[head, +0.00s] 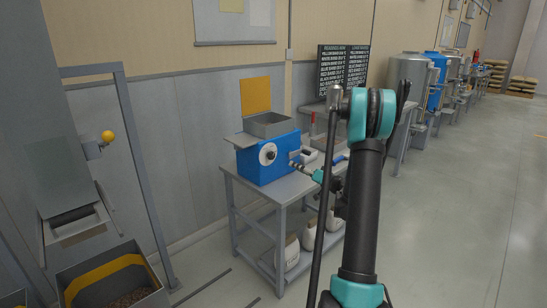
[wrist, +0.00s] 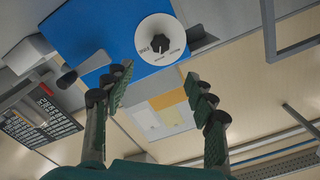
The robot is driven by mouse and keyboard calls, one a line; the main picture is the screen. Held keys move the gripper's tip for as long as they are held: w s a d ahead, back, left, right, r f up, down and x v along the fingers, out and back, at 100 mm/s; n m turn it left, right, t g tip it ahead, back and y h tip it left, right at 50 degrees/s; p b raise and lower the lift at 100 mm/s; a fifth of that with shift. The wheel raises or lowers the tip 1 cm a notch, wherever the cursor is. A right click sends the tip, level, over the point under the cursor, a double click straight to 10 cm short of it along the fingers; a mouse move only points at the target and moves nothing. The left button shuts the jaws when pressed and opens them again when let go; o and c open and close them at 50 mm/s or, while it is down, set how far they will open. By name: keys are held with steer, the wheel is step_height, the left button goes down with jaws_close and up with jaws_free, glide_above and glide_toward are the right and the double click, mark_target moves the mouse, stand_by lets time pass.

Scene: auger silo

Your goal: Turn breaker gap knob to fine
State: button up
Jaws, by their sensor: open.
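The breaker is a blue box (head: 265,160) with a grey hopper, standing on a grey table. Its gap knob (head: 267,153) sits on a round white dial on the front face. In the wrist view the knob (wrist: 160,43) is small and black on the white dial (wrist: 150,33), with small markings I cannot read reliably. My gripper (head: 296,163) is beside the blue box in the head view. In the wrist view my gripper (wrist: 158,80) has its fingers spread and empty. The knob appears beyond the fingertips, between them sideways, not touching them.
The grey table (head: 290,190) carries other small items, with sacks on its lower shelf. A black lettered board (head: 342,72) stands behind. A grey frame with a yellow ball-ended lever (head: 107,136) and a grain bin (head: 115,280) are at left. The floor at right is clear.

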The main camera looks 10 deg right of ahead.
mark_target(273, 156)
steer(key=x, duration=1.6)
steer(key=c, duration=1.2)
steer(key=shift+o, duration=0.2)
steer(key=m, duration=0.5)
steer(key=shift+f+m, duration=0.1)
steer(key=shift+m, duration=0.3)
steer(key=m, duration=0.6)
